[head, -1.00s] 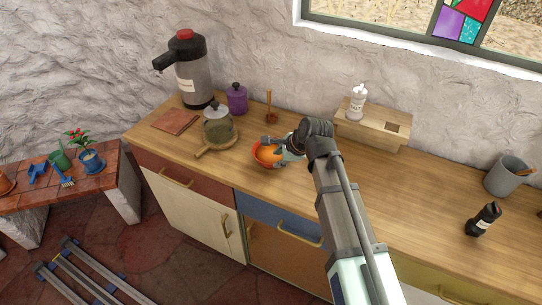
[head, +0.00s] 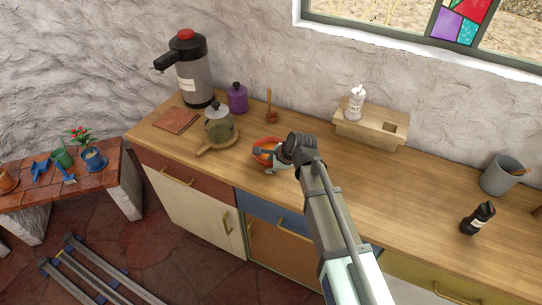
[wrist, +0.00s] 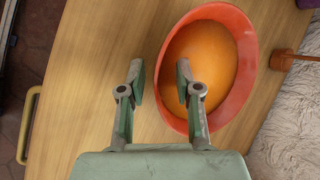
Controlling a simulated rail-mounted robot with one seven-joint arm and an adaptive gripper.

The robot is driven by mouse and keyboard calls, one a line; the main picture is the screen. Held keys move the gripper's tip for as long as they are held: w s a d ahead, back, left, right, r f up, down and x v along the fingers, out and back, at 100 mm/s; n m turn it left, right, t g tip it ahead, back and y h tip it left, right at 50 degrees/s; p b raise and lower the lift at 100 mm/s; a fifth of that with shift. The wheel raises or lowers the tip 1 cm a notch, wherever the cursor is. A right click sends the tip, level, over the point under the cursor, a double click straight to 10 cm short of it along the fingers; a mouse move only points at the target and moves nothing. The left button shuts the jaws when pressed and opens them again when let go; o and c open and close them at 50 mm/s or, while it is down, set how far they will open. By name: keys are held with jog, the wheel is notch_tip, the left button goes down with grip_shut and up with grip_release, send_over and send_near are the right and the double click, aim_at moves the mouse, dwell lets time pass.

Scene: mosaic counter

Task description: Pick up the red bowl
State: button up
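The red bowl (head: 256,158) stands on the wooden counter near its front edge, partly covered by my gripper (head: 272,157) in the head view. In the wrist view the red bowl (wrist: 247,60) is at the upper right, with a smooth orange inside. My gripper (wrist: 161,75) is open and empty. Its right finger lies over the bowl's inside and its left finger over bare wood, so the bowl's left rim passes between them. I cannot tell how high the fingertips are or whether they touch the bowl.
A glass pot (head: 218,127) on a round board stands left of the bowl. A purple jar (head: 237,98) and a wooden dipper (head: 270,115) are behind. A wooden shelf (head: 372,122) with a salt bottle (head: 355,103) stands at the wall. The counter right of the arm is mostly clear.

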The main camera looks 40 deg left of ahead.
grip_shut()
jog(key=shift+r, duration=0.15)
